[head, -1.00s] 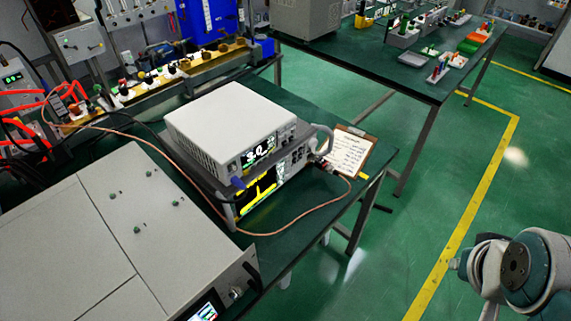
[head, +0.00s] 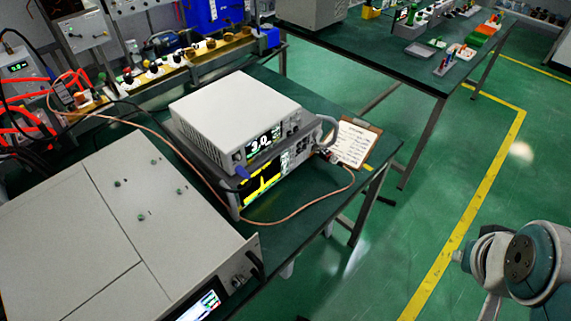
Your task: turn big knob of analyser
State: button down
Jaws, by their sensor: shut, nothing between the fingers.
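The analyser (head: 262,188) is a dark instrument with a yellow trace on its screen, on the green bench under a white box-shaped unit (head: 235,108) whose display reads about 3.0. Its right front panel carries small buttons and controls (head: 303,152). The big knob is too small to tell apart there. My arm's rounded joint shows at the lower right, over the floor and well apart from the analyser. My gripper is outside the picture.
A large grey cabinet unit (head: 120,215) with a lit screen fills the lower left. A copper-coloured cable (head: 290,216) loops in front of the analyser. A clipboard (head: 356,143) lies at its right. Green floor (head: 440,190) is clear between the bench and my arm.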

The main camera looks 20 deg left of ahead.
aim_at(316, 134)
jog(key=k+l+u, duration=0.1)
jog(key=u, duration=0.3)
jog(key=k+l+u, duration=0.15)
jog(key=u, duration=0.3)
jog(key=k+l+u, duration=0.15)
jog(key=u, duration=0.25)
jog(key=i+l+z, duration=0.2)
jog(key=i, duration=0.9)
jog(key=j, duration=0.1)
